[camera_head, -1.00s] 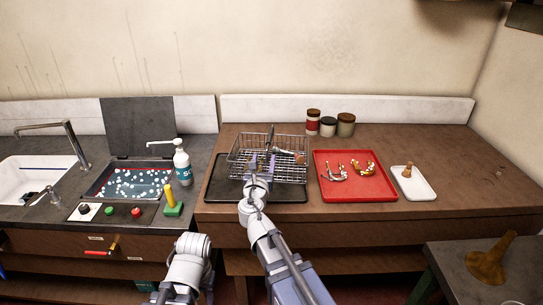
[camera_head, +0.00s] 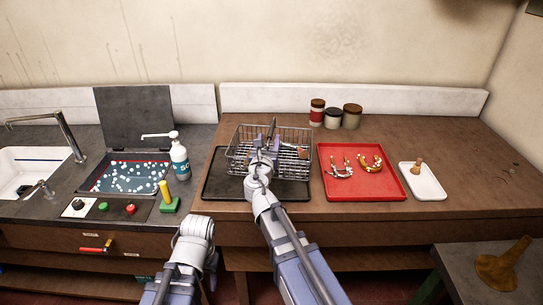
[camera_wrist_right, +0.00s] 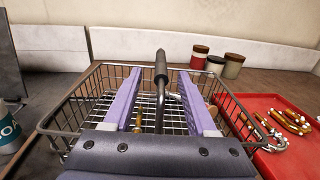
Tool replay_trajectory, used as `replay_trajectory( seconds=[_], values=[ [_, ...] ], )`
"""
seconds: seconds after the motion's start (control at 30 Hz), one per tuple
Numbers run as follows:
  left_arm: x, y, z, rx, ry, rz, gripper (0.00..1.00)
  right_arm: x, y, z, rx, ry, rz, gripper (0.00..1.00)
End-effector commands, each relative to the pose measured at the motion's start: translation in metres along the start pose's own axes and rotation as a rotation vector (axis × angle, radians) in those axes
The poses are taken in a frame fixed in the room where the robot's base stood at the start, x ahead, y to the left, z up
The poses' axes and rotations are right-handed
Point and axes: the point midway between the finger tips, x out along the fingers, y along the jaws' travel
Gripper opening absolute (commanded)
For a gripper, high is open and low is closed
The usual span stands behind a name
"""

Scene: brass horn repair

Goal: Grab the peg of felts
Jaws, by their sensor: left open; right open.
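No peg I can surely call the peg of felts shows. Another is a small tan piece (camera_head: 417,168) on the white tray at right; whether either carries felts I cannot tell. My right gripper (camera_head: 265,148) is over the wire basket (camera_head: 303,139).
The basket stands on a black mat (camera_head: 214,190). A red tray (camera_head: 375,194) holds metal and brass parts; a white tray (camera_head: 432,188) is right of it. Jars (camera_head: 333,118) stand behind. A white bottle (camera_head: 179,160) and a bath (camera_head: 125,180) are at left.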

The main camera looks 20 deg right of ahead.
Motion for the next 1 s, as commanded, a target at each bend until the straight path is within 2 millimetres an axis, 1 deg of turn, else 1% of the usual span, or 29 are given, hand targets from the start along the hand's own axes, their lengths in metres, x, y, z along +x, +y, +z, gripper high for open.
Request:
replay_trajectory(
  seconds=[0.07, 0.17, 0.4, 0.47, 0.53, 0.7, 0.73, 0.77, 1.0],
  values=[
    [0.0, 0.0, 0.0, 0.0, 0.0, 0.0, 0.5, 0.001, 0.0, 0.0, 0.0, 0.0, 0.0, 0.57],
    [0.0, 0.0, 0.0, 0.0, 0.0, 0.0, 0.5, 0.008, 0.0, 0.0, 0.0, 0.0, 0.0, 0.57],
    [0.0, 0.0, 0.0, 0.0, 0.0, 0.0, 0.5, 0.043, 0.0, -0.001, 0.0, 0.0, -0.001, 0.57],
    [0.0, 0.0, 0.0, 0.0, 0.0, 0.0, 0.5, 0.049, -0.001, 0.0, 0.0, 0.0, 0.0, 0.57],
    [0.0, 0.0, 0.0, 0.0, 0.0, 0.0, 0.5, 0.052, -0.001, 0.0, 0.0, 0.0, 0.0, 0.57],
    [0.0, 0.0, 0.0, 0.0, 0.0, 0.0, 0.5, 0.051, -0.002, -0.001, 0.0, 0.0, 0.001, 0.57],
    [0.0, 0.0, 0.0, 0.0, 0.0, 0.0, 0.5, 0.051, -0.002, -0.001, 0.0, 0.0, 0.001, 0.56],
    [0.0, 0.0, 0.0, 0.0, 0.0, 0.0, 0.5, 0.051, -0.002, -0.001, 0.0, 0.0, 0.001, 0.53],
    [0.0, 0.0, 0.0, 0.0, 0.0, 0.0, 0.5, 0.051, -0.002, -0.001, 0.0, 0.0, 0.001, 0.26]
  ],
)
